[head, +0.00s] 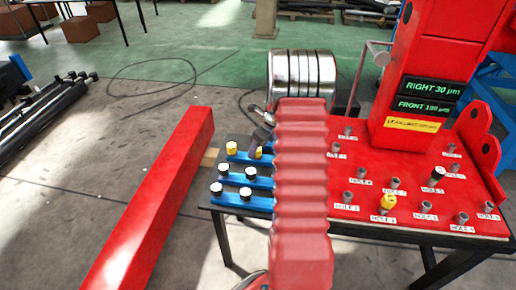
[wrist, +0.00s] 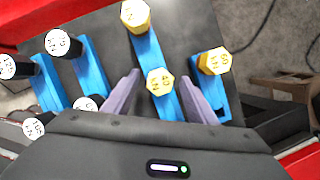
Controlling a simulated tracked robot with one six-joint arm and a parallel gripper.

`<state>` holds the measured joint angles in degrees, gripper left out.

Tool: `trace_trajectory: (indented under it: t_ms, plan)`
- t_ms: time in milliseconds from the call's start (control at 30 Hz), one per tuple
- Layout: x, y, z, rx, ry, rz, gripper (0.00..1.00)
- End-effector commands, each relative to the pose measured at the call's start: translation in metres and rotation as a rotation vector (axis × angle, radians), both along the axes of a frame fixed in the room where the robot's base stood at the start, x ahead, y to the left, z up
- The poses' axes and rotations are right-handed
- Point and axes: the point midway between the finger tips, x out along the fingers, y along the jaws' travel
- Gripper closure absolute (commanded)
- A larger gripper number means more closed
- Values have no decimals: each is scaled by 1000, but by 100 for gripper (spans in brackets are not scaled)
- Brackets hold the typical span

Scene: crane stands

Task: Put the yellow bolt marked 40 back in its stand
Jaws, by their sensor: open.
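In the wrist view, a yellow bolt (wrist: 160,82) with a hexagonal head sits between my open fingers, over a blue stand; its mark looks like 40. The fingers of my gripper (wrist: 158,98) stand on both sides of it with gaps. I cannot tell how deep the bolt sits. Another yellow bolt (wrist: 135,16) is at the far end of the same blue stand (wrist: 150,50). A third yellow bolt (wrist: 214,62) is on the stand to the right, its mark unclear. In the head view my gripper (head: 262,138) is partly hidden behind my arm.
Black bolts with white tops (head: 222,170) stand in nearby blue stands. A red plate (head: 350,212) with labelled holes lies right, holding a yellow bolt (head: 387,203) and a black bolt (head: 437,174). A red beam (head: 150,200) lies left. The red column (head: 430,60) rises behind the plate.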

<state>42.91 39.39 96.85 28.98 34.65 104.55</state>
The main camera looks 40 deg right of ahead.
Motion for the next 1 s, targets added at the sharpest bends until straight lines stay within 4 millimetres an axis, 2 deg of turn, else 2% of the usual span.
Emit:
trace_trajectory:
  t_ms: [333,1000]
  plan:
    - [-1,0,3,0,0,0,48]
    - [-14,-3,39,-1,-1,1,48]
